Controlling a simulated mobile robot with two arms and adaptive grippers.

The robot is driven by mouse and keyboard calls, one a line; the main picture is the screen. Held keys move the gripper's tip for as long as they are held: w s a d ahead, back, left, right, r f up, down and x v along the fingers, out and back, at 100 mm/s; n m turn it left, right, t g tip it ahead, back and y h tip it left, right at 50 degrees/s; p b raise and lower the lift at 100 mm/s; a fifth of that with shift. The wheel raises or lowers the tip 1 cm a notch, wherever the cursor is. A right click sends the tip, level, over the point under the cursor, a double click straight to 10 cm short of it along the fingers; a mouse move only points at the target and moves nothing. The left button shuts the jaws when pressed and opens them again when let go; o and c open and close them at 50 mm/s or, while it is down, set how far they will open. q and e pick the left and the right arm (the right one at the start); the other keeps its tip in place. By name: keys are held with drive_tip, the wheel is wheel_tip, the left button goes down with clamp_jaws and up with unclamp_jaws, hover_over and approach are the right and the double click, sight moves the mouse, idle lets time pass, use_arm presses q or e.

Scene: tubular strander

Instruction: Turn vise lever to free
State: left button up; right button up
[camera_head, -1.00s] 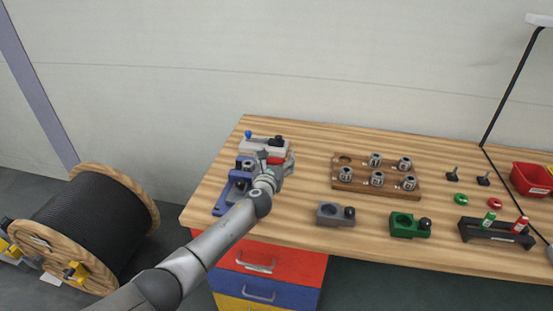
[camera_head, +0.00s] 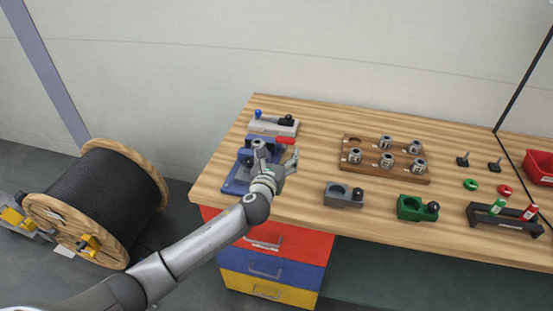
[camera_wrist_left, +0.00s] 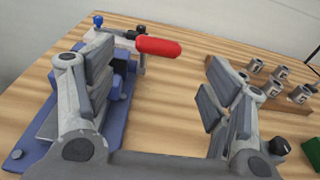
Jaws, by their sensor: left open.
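The vise (camera_head: 237,180) is a blue fixture at the left end of the bench, partly hidden by my left gripper. Its lever has a red grip (camera_head: 286,140) that sticks out to the right. My left gripper (camera_head: 277,156) is open and empty, just in front of the red grip. In the left wrist view, the red grip (camera_wrist_left: 158,46) lies beyond the gap between the spread fingers, nearer the left finger, with no visible contact. The blue vise body (camera_wrist_left: 115,100) shows partly behind the left finger. My right gripper is not in view.
Behind the vise is a grey fixture (camera_head: 272,127) with blue and black knobs. A wooden rack (camera_head: 375,173) of metal parts, a grey block (camera_head: 343,195) and a green block (camera_head: 415,208) stand to the right. Bare bench top separates the vise and rack.

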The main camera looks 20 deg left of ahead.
use_arm(q)
drive_tip(key=shift+s+r, duration=0.15)
drive_tip(key=shift+s, duration=0.9)
